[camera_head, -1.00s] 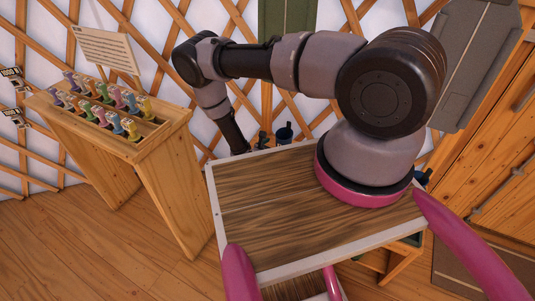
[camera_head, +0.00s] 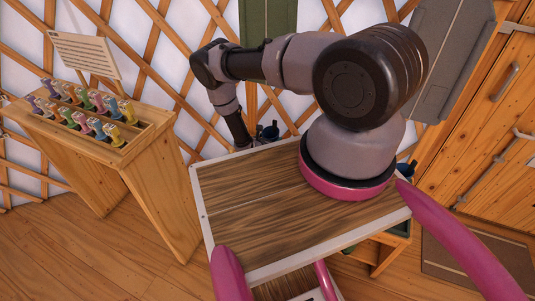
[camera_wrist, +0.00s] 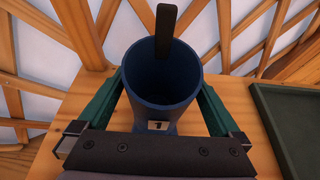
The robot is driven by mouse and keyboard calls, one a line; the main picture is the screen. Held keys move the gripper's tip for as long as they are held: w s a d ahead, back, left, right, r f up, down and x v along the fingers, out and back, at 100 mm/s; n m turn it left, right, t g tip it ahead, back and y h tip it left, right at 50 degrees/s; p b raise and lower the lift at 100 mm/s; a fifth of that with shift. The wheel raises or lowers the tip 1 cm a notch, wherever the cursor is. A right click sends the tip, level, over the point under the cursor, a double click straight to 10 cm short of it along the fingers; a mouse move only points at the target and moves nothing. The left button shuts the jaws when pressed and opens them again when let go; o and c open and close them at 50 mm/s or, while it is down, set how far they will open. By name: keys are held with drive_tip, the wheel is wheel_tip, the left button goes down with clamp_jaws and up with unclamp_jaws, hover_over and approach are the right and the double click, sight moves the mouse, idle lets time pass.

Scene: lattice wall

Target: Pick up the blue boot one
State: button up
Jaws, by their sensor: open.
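A blue boot (camera_wrist: 160,85) stands upright on a wooden surface in the wrist view, seen from above into its hollow top. A dark strap rises at its far rim, and a small white label with a dark mark shows low on its near side. My gripper (camera_wrist: 162,92) is open, with a green finger on each side of the boot. I cannot tell whether the fingers touch it. In the head view, a blue boot (camera_head: 270,131) shows small behind my tray, close to the end of my arm; my fingers are mostly hidden there.
A dark green tray (camera_wrist: 285,120) lies to the right of the boot. The lattice wall (camera_wrist: 235,35) is close behind. A wooden stand (camera_head: 150,190) with several small coloured boots (camera_head: 85,108) is at the left. Wooden cabinets (camera_head: 490,120) stand at the right.

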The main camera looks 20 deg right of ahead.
clamp_jaws()
